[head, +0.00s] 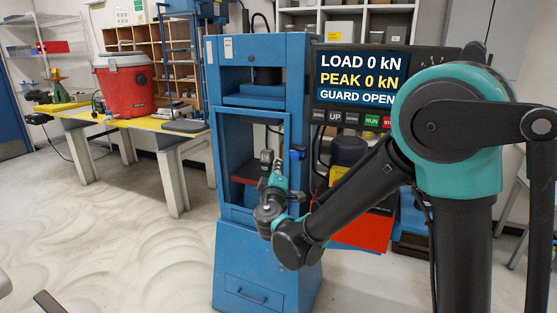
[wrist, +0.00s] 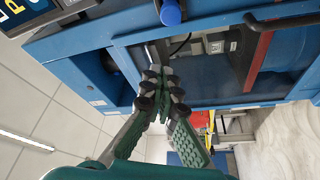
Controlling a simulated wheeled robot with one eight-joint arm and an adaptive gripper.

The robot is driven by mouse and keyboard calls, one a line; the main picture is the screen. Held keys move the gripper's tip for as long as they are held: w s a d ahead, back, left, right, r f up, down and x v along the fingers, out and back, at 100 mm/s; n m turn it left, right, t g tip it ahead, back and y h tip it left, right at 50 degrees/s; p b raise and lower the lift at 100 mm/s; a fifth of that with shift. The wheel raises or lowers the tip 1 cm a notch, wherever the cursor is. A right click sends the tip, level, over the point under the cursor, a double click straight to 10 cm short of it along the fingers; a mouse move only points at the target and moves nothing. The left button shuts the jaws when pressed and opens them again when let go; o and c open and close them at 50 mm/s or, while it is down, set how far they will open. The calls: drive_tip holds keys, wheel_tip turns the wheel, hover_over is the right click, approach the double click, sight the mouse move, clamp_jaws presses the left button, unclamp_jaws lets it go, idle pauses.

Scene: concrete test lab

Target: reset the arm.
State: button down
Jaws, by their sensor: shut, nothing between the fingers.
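My gripper (head: 268,162) is shut and empty, pointing up in front of the blue test press (head: 262,47). My arm bends down from the right side of the head view and then up to the gripper. In the wrist view, the closed fingers (wrist: 163,82) meet in front of the press frame (wrist: 125,50). I cannot tell whether they touch it.
The display (head: 360,75) reads load 0 kN, peak 0 kN, guard open, with buttons (head: 350,119) below. A blue knob (head: 297,153) is close to my gripper. A yellow-topped bench (head: 150,121) holds a red bucket (head: 128,86). Floor at left is mostly clear.

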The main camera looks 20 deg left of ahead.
drive_tip(key=shift+s+d+f, duration=0.1)
drive_tip(key=shift+s, duration=0.35)
drive_tip(key=w+d+f+m+g+h, duration=0.1)
drive_tip(key=d+f+m+g+h, duration=0.2)
drive_tip(key=d, duration=0.8)
drive_tip(key=w+d+f+m+g+h, duration=0.1)
drive_tip(key=d+f+m+g+h, duration=0.2)
drive_tip(key=d, duration=0.8)
drive_tip(key=w+d+f+m+g+h, duration=0.1)
drive_tip(key=d+f+m+h, duration=0.3)
drive_tip(key=d, duration=0.8)
drive_tip(key=s+d+f+m+g+y, duration=0.15)
drive_tip(key=s+d+f+g, duration=0.25)
drive_tip(key=s+d+f, duration=0.5)
drive_tip(key=s+d+f+m+g+y, duration=0.1)
drive_tip(key=s+f+m+g, duration=0.1)
drive_tip(key=s, duration=0.4)
drive_tip(key=s+d+f+m+g+y, duration=0.1)
drive_tip(key=s+f+m+g+y, duration=0.1)
drive_tip(key=s, duration=0.3)
drive_tip(key=shift+s+d+f, duration=0.25)
drive_tip(key=shift+s+f, duration=0.15)
drive_tip(key=shift+f, duration=0.25)
